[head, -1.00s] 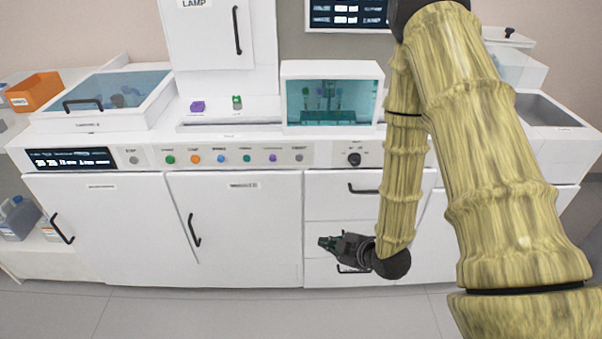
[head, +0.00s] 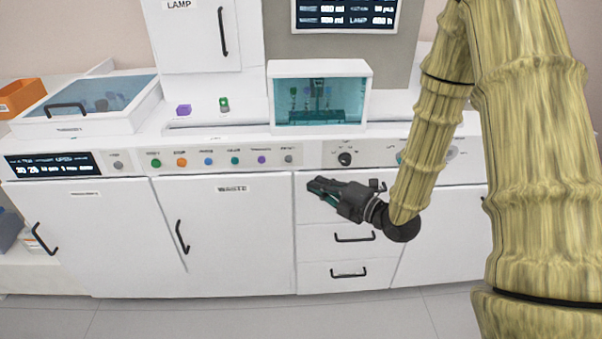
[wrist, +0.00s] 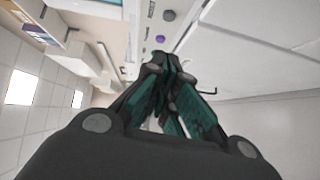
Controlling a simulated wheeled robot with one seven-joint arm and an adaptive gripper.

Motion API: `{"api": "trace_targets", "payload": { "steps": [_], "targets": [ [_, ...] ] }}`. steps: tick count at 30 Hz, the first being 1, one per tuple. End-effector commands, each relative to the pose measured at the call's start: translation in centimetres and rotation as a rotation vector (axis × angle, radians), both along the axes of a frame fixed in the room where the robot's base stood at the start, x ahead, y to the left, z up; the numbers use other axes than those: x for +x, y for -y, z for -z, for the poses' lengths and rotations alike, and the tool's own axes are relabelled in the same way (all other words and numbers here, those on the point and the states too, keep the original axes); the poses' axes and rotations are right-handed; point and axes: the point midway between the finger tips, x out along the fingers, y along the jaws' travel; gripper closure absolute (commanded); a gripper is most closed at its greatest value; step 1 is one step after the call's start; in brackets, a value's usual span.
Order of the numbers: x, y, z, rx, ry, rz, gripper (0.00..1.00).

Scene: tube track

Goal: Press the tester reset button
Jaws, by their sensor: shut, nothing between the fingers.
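A row of round buttons runs along the white front panel (head: 205,143) in the head view: a green button (head: 156,163), an orange one (head: 181,162), a blue one (head: 208,161), a teal one (head: 235,160), a purple one (head: 262,159) and a grey one (head: 288,159). Another grey button (head: 118,165) sits beside the display. The labels are too blurred to tell surely which is the reset button. My gripper (head: 312,187) is shut and empty, pointing left in front of the cabinet, below the grey button. In the wrist view its fingertips (wrist: 166,62) are together, near the purple button (wrist: 160,38).
A dark knob (head: 344,159) sits right of the buttons on the panel. Drawer handles (head: 354,238) and door handles (head: 182,237) stick out below. A glass-fronted box (head: 319,95) stands on the counter. The floor in front is clear.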

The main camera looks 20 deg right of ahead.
Motion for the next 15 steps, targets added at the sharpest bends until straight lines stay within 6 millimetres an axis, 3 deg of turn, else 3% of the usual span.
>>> {"api": "trace_targets", "payload": {
  "steps": [15],
  "targets": [
    [6.6,-3.8,0.5,0.001,0.000,-0.001,1.00]
  ]
}}
